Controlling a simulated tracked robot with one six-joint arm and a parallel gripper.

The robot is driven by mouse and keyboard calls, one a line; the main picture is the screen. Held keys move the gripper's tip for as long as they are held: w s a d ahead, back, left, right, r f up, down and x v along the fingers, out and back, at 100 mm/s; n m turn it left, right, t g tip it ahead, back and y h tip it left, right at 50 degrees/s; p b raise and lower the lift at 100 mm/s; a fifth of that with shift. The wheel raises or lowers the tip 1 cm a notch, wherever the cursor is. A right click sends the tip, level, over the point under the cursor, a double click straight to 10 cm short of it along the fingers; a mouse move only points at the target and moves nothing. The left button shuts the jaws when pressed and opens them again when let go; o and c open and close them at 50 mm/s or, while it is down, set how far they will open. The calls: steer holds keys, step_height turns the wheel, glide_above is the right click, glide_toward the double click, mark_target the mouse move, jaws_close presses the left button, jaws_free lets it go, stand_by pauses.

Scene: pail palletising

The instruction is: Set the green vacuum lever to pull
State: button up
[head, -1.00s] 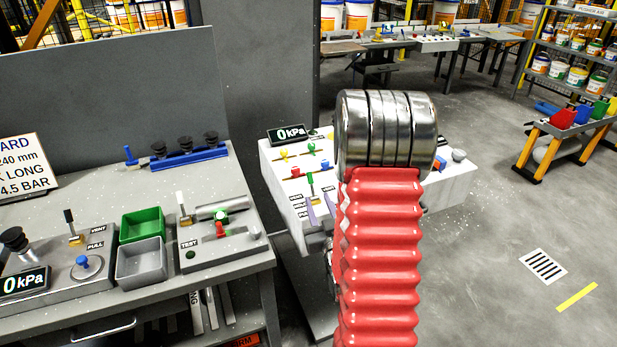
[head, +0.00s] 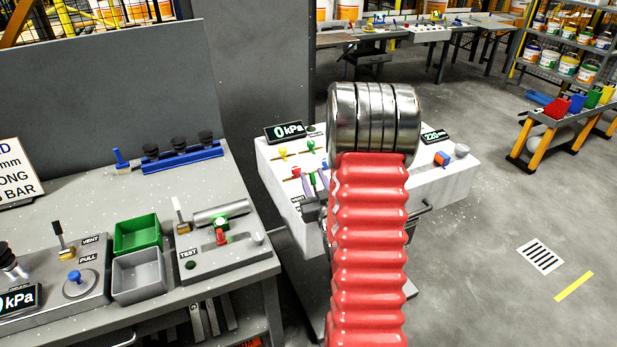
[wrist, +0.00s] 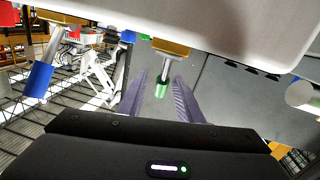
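The green vacuum lever shows in the wrist view as a metal stem with a green tip (wrist: 162,89) on a brass-coloured base (wrist: 171,47). My gripper (wrist: 160,82) is open, with one purple-grey finger on each side of the green tip. Gaps show beside the tip, so the fingers are not closed on it. In the head view the lever's green tip (head: 313,179) shows on the white console (head: 450,178), just by my gripper (head: 313,190). The lever's base and most of its position labels are hidden there by my gripper and red arm.
A 0 kPa display (head: 286,131) stands at the console's back left. Small yellow, green and red handles (head: 296,171) sit close behind the lever. A blue-tipped lever (wrist: 40,78) hangs at the left in the wrist view. A grey bench (head: 200,290) stands to the left.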

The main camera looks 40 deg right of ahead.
steer(key=shift+c, duration=0.3)
steer(key=shift+a, duration=0.1)
jaws_close()
steer(key=shift+d, duration=0.3)
steer(key=shift+a, duration=0.15)
